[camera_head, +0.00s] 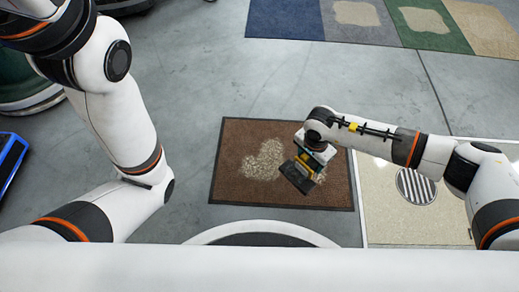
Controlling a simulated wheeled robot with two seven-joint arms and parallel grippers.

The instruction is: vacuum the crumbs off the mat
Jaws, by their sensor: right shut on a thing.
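A brown mat (230,150) with a dark border lies on the grey floor in front of me. A patch of pale crumbs (262,160) covers its middle, and part of the patch shows just right of the tool. My right gripper (316,150) is over the right half of the mat, shut on a dark tool with a yellow part, which I take as the vacuum (298,176). Whether the tool touches the mat is hard to tell. My left arm comes in at the left, but its gripper is out of view.
A pale floor panel with a round drain grate (416,187) lies right of the mat. Blue, grey, green and tan mats (285,18) lie at the back. A blue object (10,165) and a green round thing (20,80) stand at the left edge. Floor behind the brown mat is clear.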

